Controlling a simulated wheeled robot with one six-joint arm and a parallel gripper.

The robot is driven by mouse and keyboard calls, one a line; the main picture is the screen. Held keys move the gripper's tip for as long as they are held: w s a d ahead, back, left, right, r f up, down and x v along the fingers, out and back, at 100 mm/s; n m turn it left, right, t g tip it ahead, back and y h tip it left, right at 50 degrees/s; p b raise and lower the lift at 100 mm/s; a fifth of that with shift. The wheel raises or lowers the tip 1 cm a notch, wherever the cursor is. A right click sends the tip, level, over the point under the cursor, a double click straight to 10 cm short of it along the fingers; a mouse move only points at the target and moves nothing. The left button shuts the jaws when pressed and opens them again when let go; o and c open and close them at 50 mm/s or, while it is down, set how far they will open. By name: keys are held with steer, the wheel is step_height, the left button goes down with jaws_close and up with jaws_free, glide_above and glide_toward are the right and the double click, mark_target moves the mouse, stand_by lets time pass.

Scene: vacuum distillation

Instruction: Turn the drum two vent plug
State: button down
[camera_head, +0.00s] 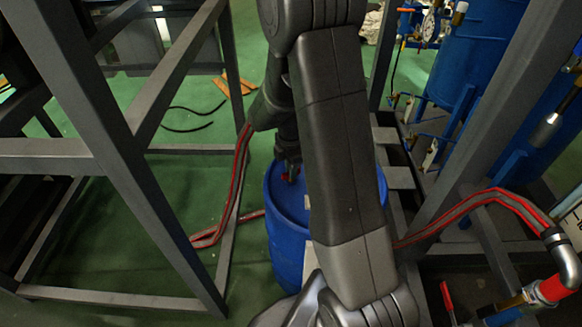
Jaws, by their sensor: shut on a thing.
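A blue drum (287,241) stands on the green floor in the middle of the view, partly hidden behind my arm. My gripper (290,172) points down at the left part of the drum's top. It is shut on a small red plug (291,176), of which only a little shows between the fingers. I cannot read any number on the drum. The right part of the drum's top is hidden by my arm.
A grey steel frame (95,130) stands close on the left, and another grey post (497,125) on the right. Red-grey hoses (236,185) run beside the drum. Blue tanks (475,50) stand at the back right.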

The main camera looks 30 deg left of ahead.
stand_by(0.3)
steer(key=c, duration=1.5)
jaws_free()
steer(key=shift+r, duration=0.1)
step_height(320, 180, up, 14)
steer(key=p, duration=0.3)
steer(key=shift+f, duration=0.25)
step_height(320, 180, down, 14)
steer(key=b, duration=0.3)
steer(key=shift+r, duration=0.15)
steer(key=shift+r, duration=0.1)
